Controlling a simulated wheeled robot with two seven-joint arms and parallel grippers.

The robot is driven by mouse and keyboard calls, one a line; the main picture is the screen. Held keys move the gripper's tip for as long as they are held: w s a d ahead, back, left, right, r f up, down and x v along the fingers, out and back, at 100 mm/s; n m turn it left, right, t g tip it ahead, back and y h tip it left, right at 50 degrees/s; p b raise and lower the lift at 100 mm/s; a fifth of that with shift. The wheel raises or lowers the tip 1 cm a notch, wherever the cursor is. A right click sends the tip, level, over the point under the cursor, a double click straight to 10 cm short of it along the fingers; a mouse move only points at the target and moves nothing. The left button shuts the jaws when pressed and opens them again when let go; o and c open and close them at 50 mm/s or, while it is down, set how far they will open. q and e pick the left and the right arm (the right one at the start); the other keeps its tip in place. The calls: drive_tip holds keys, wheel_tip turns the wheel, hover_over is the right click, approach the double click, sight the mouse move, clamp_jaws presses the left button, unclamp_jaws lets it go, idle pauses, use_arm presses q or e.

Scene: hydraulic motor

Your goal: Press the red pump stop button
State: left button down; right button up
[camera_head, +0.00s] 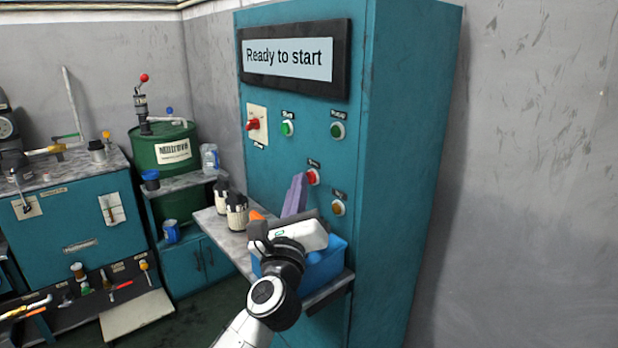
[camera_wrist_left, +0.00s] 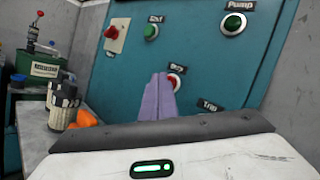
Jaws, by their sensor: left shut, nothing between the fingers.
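The red button (camera_head: 312,176) sits on the lower part of the teal cabinet front, below a small label; it also shows in the wrist view (camera_wrist_left: 175,82). My left gripper (camera_head: 299,178) has its lilac fingers shut together with nothing between them. In the head view the fingertips are just left of the button. In the left wrist view the fingers (camera_wrist_left: 160,76) point up toward the panel and their tip partly overlaps the button's left side. I cannot tell whether they touch it. My right gripper is not in view.
Green buttons (camera_head: 288,128) and (camera_head: 338,130) are above, an amber one (camera_head: 338,208) below right, and a red switch (camera_head: 252,125) at left. A display (camera_head: 290,60) reads "Ready to start". Canisters (camera_head: 237,214) and a blue bin (camera_head: 325,262) stand on the shelf (camera_head: 212,226).

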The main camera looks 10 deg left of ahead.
use_arm(q)
drive_tip(key=shift+s+a, duration=0.35)
drive_tip(key=shift+s, duration=0.15)
drive_tip(key=s+a+p, duration=0.1)
drive_tip(key=s, duration=0.1)
drive_tip(key=s+a+p, duration=0.1)
drive_tip(key=s+a, duration=0.1)
idle(0.4)
idle(0.5)
